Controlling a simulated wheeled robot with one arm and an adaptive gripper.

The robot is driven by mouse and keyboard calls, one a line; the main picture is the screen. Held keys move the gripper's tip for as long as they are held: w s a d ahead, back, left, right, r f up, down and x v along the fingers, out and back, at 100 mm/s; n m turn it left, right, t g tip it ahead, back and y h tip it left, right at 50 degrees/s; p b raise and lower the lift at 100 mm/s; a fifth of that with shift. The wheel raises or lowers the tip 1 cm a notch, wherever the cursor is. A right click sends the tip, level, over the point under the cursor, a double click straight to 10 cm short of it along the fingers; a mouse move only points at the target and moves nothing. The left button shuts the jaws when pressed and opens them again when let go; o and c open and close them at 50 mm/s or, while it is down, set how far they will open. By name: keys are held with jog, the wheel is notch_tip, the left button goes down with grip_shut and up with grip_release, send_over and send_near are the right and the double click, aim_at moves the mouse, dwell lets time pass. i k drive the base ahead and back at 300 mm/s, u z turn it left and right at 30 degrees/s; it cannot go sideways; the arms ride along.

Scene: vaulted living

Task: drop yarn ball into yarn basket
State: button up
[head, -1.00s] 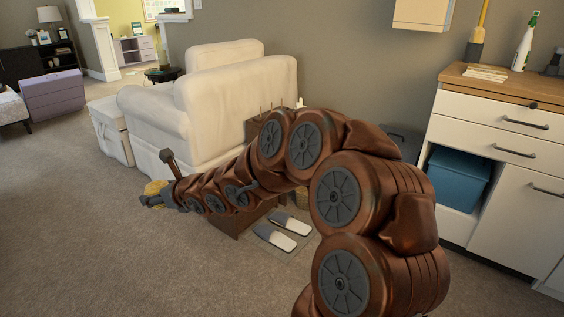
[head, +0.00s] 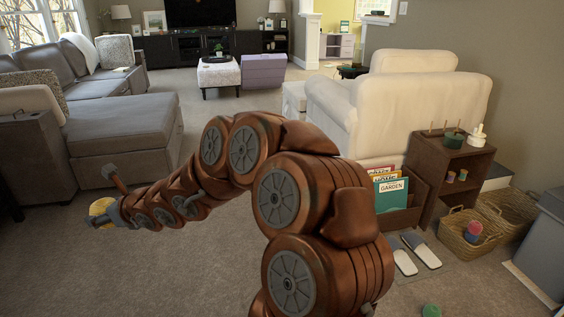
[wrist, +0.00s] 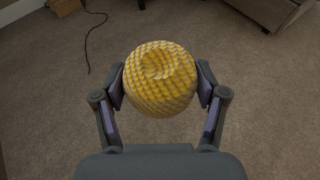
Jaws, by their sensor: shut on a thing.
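The yellow yarn ball (wrist: 160,80), with a woven, ridged surface, is held between both fingers of my gripper (wrist: 160,88) in the wrist view. In the head view my gripper (head: 108,213) reaches out to the left above the carpet, and the yellow ball (head: 101,207) shows partly at its tip. A wicker basket (head: 452,243) with handles stands on the floor at the right, holding pink and blue balls. A second wicker basket (head: 522,207) stands just behind it. Both are far from my gripper. I cannot tell which is the yarn basket.
A brown shelf (head: 425,165) and a book box (head: 402,218) stand left of the baskets. Slippers (head: 403,260) and a green ball (head: 431,310) lie on the floor. A grey bin (head: 545,245) is at the right edge. A grey sofa (head: 125,125) is at left. Open carpet lies between.

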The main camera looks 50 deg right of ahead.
aim_at(458, 231)
jog(key=u, duration=0.95)
jog(key=k, duration=2.35)
jog(key=z, duration=2.15)
jog(key=i, duration=1)
